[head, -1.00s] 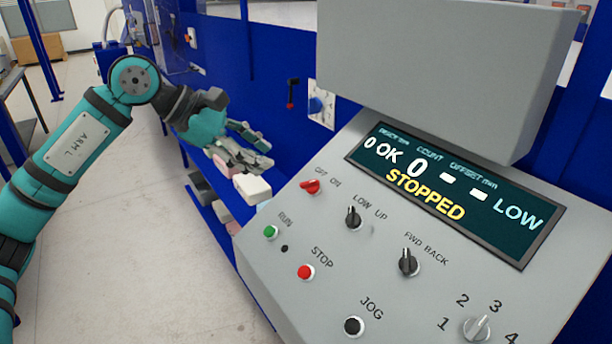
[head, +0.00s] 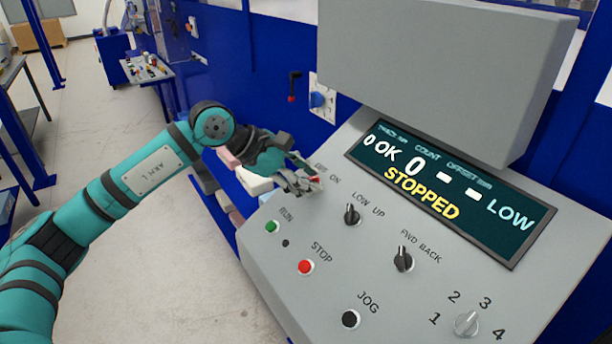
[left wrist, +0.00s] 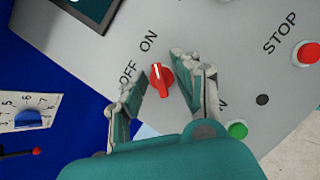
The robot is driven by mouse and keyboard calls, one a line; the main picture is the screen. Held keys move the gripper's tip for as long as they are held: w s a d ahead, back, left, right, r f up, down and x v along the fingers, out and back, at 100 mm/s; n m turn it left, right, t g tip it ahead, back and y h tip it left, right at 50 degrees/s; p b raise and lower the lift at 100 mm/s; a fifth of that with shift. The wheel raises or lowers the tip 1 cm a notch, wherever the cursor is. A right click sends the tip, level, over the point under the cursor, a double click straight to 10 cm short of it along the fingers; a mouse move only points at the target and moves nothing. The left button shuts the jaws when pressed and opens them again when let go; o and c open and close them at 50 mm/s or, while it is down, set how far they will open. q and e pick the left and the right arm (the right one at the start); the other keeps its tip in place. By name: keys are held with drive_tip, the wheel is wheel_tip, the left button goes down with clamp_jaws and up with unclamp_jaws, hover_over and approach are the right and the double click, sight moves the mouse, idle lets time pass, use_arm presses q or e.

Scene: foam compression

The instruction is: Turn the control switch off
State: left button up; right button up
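The control switch is a red rotary knob (left wrist: 161,79) below the OFF and ON labels on the grey control panel (head: 385,290). In the left wrist view it lies between the two fingers of my left gripper (left wrist: 160,88), which is open around it with gaps at both sides. My right gripper is not in view.
A green RUN button (head: 271,227), a red STOP button (head: 305,267), a black JOG button (head: 350,319) and the LOW/UP switch (head: 352,214) are nearby. The display (head: 450,195) reads STOPPED. Foam blocks (head: 257,184) lie behind my left gripper.

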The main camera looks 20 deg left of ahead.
use_arm(q)
clamp_jaws()
drive_tip(key=shift+f+n+b, duration=0.1)
drive_tip(key=shift+n+b, duration=0.4)
drive_tip(key=shift+b, duration=0.15)
drive_tip(key=shift+n+t+b, duration=0.4)
drive_tip(key=shift+n+b, duration=0.3)
drive_tip(key=shift+b, duration=0.1)
drive_tip(key=n+t+y+b, duration=0.1)
drive_tip(key=n+b, duration=0.3)
drive_tip(key=n, duration=0.1)
drive_tip(key=shift+d, duration=0.1)
drive_tip(key=n+b, duration=0.2)
drive_tip(key=n+t+y+b, duration=0.1)
drive_tip(key=n, duration=0.1)
drive_tip(key=shift+n+y+b, duration=0.3)
drive_tip(key=shift+n+b, duration=0.1)
drive_tip(key=n+y+b, duration=0.1)
drive_tip(key=n, duration=0.2)
drive_tip(key=shift+t+b, duration=0.3)
drive_tip(key=shift+b, duration=0.1)
drive_tip(key=shift+r+n+y+b, duration=0.2)
drive_tip(key=shift+n+y+b, duration=0.15)
drive_tip(key=shift+n, duration=0.75)
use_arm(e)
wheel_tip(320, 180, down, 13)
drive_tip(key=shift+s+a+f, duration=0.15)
